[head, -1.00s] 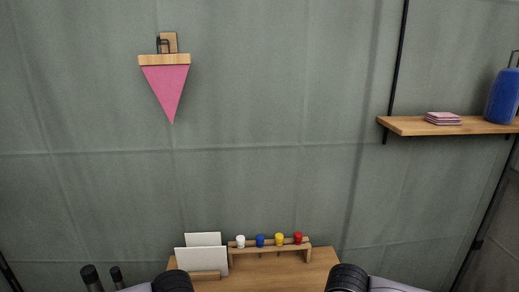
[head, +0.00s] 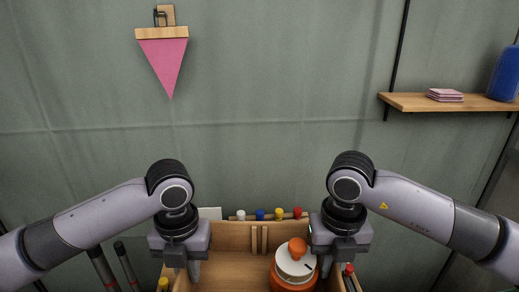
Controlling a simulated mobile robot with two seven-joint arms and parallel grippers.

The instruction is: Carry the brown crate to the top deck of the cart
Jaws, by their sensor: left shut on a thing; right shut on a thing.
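The brown crate (head: 228,236) is at the bottom centre of the head view, its near part cut off by the frame edge. An orange and white round item with an orange knob (head: 296,266) is inside it, at the right. My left gripper (head: 193,270) is shut on the crate's left side. My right gripper (head: 326,266) is shut on its right side. The exact grip is partly hidden by the gripper bodies. The cart is not recognisable in view.
Several small coloured pots (head: 260,215) stand in a row behind the crate. A wooden wall shelf (head: 410,102) at the right holds pink napkins (head: 444,95) and a blue container (head: 504,75). A pink pennant (head: 165,65) hangs on the grey cloth wall.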

